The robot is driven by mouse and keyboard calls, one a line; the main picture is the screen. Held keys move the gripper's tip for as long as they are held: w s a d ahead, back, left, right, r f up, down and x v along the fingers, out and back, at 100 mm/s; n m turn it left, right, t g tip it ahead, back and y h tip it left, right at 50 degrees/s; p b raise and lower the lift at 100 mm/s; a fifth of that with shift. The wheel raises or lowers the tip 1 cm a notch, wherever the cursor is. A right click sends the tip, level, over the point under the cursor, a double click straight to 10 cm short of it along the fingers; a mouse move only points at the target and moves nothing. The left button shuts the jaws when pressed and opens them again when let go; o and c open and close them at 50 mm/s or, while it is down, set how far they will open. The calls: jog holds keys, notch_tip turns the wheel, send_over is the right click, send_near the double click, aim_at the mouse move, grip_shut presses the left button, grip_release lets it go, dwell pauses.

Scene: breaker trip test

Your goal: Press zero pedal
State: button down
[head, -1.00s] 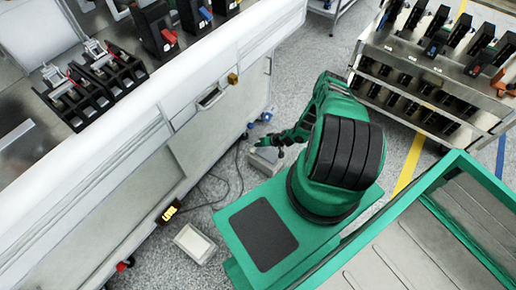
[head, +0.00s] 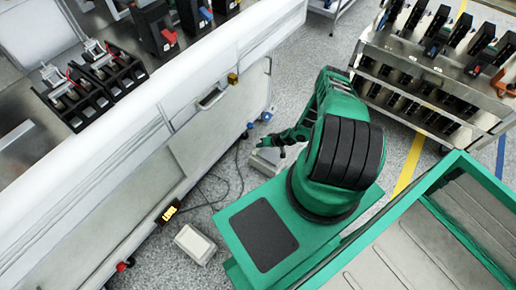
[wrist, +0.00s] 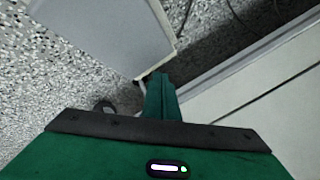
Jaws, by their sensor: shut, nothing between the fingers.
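Two pale grey floor pedals show in the head view. The near pedal (head: 195,243) lies on the floor below a small lit amber sign. The far pedal (head: 265,160) lies beside the bench, with a dark cable near it. I cannot read which one is the zero pedal. My gripper (head: 279,148) is low over the far pedal and partly hides it. In the wrist view, a large grey pedal plate (wrist: 108,25) lies ahead, and my shut, empty gripper (wrist: 157,80) is at its near corner. I cannot tell whether they touch.
The long white bench (head: 130,150) runs along the left, with breakers on top. The amber sign (head: 168,212) is on its lower front. A metal rack (head: 430,75) with breakers stands at the upper right. Speckled floor (head: 310,50) is open between them.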

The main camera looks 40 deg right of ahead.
jog(key=shift+w+r, duration=0.1)
jog(key=shift+r, duration=0.2)
jog(key=shift+w+r, duration=0.2)
jog(key=shift+r, duration=0.45)
notch_tip(320, 180, up, 4)
jog(key=shift+w+a+f, duration=0.1)
jog(key=shift+w, duration=0.05)
dwell(0.7)
